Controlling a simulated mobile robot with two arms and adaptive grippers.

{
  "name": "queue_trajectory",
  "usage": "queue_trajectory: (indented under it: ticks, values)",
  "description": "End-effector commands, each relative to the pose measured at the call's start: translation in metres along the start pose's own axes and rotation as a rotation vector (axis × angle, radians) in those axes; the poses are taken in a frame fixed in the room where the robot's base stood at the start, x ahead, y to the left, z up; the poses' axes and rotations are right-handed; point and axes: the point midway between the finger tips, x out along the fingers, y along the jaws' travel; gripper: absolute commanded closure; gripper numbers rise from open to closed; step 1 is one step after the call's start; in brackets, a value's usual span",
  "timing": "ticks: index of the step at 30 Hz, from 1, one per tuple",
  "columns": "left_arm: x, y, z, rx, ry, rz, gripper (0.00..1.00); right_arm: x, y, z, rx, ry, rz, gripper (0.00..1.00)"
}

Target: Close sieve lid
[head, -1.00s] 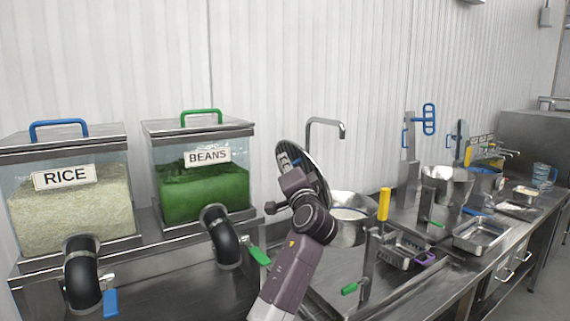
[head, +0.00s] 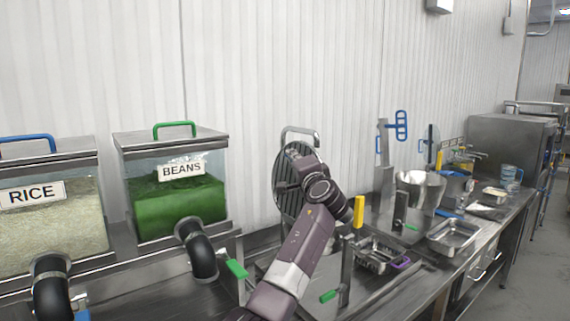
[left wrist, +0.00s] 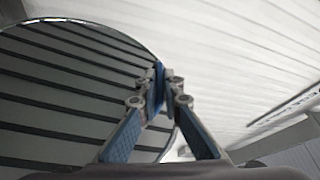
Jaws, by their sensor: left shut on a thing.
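The sieve lid (head: 285,195) is a round, dark, slatted disc, standing steeply tilted in the middle of the head view. It also fills the left of the left wrist view (left wrist: 60,95). My left gripper (head: 294,152) is shut on the lid near its upper edge in the head view. In the left wrist view its blue-padded fingertips (left wrist: 159,82) meet beside the lid's rim; the exact grip point is hard to make out. My wrist and the lid hide the area behind them, and I cannot make out the sieve body. My right gripper is not in view.
Bins of rice (head: 45,225) and beans (head: 178,205) stand at left. A steel faucet (head: 303,131) rises behind the lid. A yellow handle (head: 359,211) and a green-handled lever (head: 330,296) stand right of my arm. A steel bowl (head: 418,188) and tray (head: 453,236) are farther right.

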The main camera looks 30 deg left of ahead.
Motion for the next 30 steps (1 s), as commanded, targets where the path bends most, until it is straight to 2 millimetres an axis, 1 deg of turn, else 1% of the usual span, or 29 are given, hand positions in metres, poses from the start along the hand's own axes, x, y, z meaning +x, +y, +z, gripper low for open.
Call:
queue_trajectory:
  ticks: [1,6,18,19,23,24,30]
  values:
    - [-0.0002,0.0047,-0.0034,0.000,0.003,0.005,1.00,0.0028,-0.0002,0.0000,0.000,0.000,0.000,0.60]
    - [0.0015,0.0061,-0.0077,-0.001,0.002,0.005,1.00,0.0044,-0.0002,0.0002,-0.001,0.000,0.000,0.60]
    - [0.0017,0.0075,-0.0083,0.000,0.002,0.007,1.00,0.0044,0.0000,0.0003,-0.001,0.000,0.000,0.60]
    - [0.0017,0.0076,-0.0083,0.000,0.002,0.007,0.91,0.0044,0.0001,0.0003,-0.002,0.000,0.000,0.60]
    - [0.0019,0.0069,-0.0080,0.000,0.001,0.006,0.77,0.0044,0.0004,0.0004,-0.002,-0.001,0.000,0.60]
    - [0.0021,0.0064,-0.0078,-0.001,0.001,0.005,0.76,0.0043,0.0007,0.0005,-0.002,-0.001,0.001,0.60]
    - [0.0025,0.0050,-0.0072,-0.001,0.000,0.003,0.76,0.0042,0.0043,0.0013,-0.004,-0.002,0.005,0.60]
